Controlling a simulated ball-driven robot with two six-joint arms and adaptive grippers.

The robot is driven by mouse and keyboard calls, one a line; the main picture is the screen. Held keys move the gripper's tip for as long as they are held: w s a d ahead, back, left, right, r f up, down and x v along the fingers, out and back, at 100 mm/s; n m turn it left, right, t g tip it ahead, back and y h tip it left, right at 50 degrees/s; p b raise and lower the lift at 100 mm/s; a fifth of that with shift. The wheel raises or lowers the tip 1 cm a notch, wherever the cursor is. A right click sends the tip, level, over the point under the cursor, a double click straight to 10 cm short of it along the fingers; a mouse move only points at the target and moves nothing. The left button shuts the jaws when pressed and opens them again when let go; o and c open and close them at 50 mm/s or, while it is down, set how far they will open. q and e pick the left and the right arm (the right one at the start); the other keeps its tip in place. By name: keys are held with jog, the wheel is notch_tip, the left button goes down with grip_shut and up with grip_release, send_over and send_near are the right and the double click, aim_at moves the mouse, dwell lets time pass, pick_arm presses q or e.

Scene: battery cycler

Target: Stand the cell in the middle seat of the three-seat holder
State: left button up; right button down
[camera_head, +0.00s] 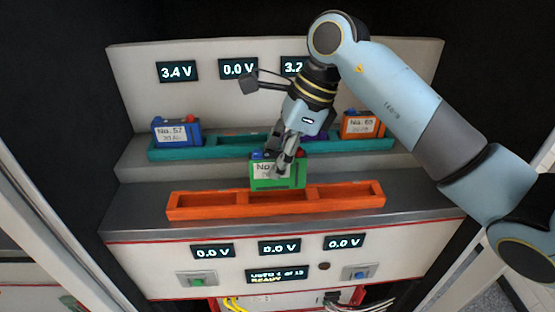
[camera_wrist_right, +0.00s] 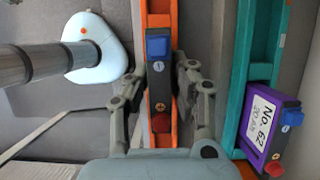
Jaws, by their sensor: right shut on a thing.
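My right gripper (camera_head: 286,160) is shut on a green cell (camera_head: 268,183) and holds it upright by its sides. The three-seat orange holder (camera_head: 345,206) is on the front shelf, and its left and right seats are empty. In the head view the cell's lower edge overlaps the back of the middle seat; I cannot tell if it touches. In the right wrist view the cell's dark top (camera_wrist_right: 159,90), with blue and red terminals, lies between the fingers, in line with the orange holder (camera_wrist_right: 157,20). My left gripper is not in view.
Behind, a teal holder (camera_head: 215,150) holds a blue cell (camera_head: 178,132) at left, an orange cell (camera_head: 363,125) at right, and a purple cell (camera_wrist_right: 250,130) partly hidden by my arm in the head view. Panels with voltage displays stand behind and in front.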

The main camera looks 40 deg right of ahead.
aim_at(274, 187)
jog(key=shift+b, duration=0.55)
dwell(0.9)
jog(key=shift+f+b, duration=2.1)
jog(key=shift+b, duration=0.05)
dwell(0.5)
jog(key=c, duration=1.1)
grip_release()
jog(key=shift+o, duration=0.2)
